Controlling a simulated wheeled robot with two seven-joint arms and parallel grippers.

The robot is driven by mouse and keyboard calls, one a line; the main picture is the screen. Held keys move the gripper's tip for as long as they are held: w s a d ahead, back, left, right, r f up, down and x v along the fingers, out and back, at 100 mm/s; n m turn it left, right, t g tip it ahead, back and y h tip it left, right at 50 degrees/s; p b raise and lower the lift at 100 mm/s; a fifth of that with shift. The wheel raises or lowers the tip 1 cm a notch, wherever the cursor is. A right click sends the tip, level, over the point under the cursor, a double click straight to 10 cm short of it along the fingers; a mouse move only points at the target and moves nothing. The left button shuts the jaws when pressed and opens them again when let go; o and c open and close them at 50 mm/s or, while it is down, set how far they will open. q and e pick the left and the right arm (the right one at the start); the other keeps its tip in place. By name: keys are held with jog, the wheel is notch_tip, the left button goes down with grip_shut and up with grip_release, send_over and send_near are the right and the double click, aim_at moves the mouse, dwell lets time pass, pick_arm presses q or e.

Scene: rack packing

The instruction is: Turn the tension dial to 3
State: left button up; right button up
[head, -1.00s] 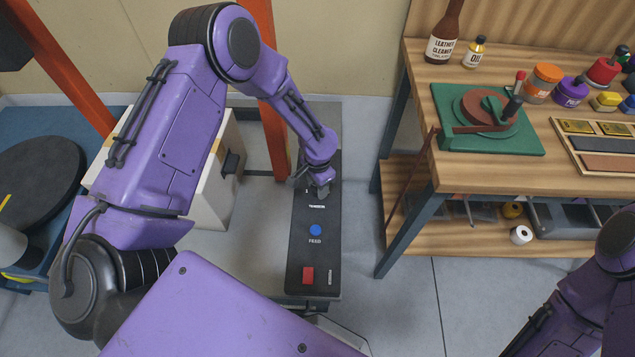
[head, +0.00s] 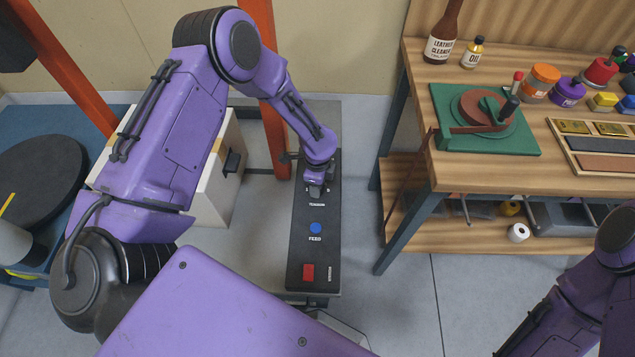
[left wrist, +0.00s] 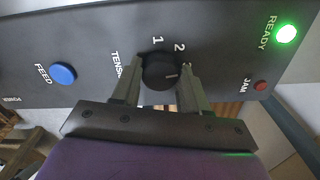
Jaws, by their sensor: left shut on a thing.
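The tension dial (left wrist: 160,72) is a round black knob on a dark control panel (left wrist: 110,25), next to the TENSION label. Its pale pointer line faces right in the left wrist view, toward one finger. The numbers 1 and 2 show above the dial; no 3 is visible. My left gripper (left wrist: 161,78) is shut on the dial, one finger on each side. In the head view, my left gripper (head: 315,189) is over the far part of the panel and hides the dial. My right gripper is out of view; only part of that arm shows.
The panel has a blue FEED button (head: 316,228) and a red switch (head: 308,272). A green READY light (left wrist: 287,34) is lit; the red JAM light (left wrist: 261,86) is beside it. A wooden workbench (head: 490,178) stands right of the panel, with floor between them.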

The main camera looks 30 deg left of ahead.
pick_arm(q)
jog(key=shift+m, duration=0.9)
jog(key=o, duration=1.1)
jog(key=shift+c, duration=0.2)
notch_tip(320, 180, up, 11)
jog(key=shift+f+b, duration=0.2)
jog(key=shift+b, duration=0.1)
